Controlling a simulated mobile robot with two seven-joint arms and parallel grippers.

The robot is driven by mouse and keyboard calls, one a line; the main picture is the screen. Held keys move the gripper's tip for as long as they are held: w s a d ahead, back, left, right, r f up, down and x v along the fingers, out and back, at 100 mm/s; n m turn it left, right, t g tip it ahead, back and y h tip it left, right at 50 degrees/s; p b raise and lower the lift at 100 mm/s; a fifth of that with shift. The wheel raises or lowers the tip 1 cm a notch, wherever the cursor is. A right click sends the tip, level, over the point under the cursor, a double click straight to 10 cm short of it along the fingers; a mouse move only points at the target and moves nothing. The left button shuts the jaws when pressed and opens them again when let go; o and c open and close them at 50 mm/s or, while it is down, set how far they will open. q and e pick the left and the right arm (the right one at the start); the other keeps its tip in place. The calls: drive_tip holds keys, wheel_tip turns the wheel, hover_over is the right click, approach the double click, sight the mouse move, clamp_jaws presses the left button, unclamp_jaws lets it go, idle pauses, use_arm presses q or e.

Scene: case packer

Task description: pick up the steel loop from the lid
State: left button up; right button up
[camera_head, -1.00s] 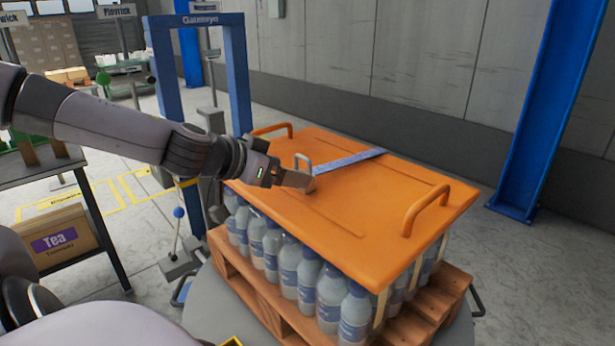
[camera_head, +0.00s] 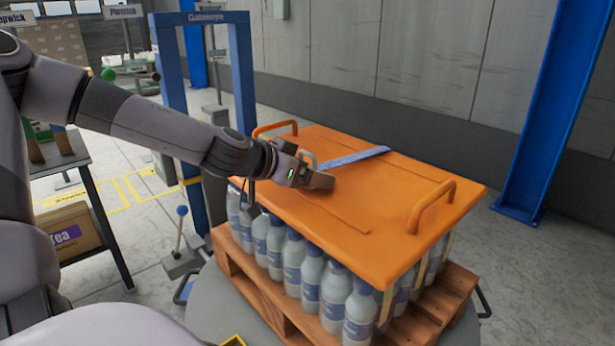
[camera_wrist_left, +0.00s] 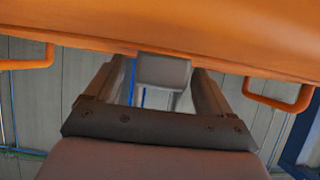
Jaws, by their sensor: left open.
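The steel loop (camera_head: 308,157) is a small grey hoop standing on the orange lid (camera_head: 400,210). The lid lies on top of the bottle stack. My left gripper (camera_head: 318,181) is low over the lid, in front of the loop, and hides its lower part. In the left wrist view the lid (camera_wrist_left: 230,30) fills the top. The grey loop (camera_wrist_left: 163,72) shows between the two spread fingers of my left gripper (camera_wrist_left: 160,80), with gaps on both sides. The gripper is open. My right gripper is not in view.
Two orange handles stand on the lid, one at the near right (camera_head: 432,203) and one at the far left (camera_head: 275,128). Several bottles (camera_head: 308,280) stand below on a wooden pallet (camera_head: 262,293).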

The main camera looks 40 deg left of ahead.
use_arm(q)
drive_tip(key=c, duration=1.1)
drive_tip(key=shift+c, duration=0.2)
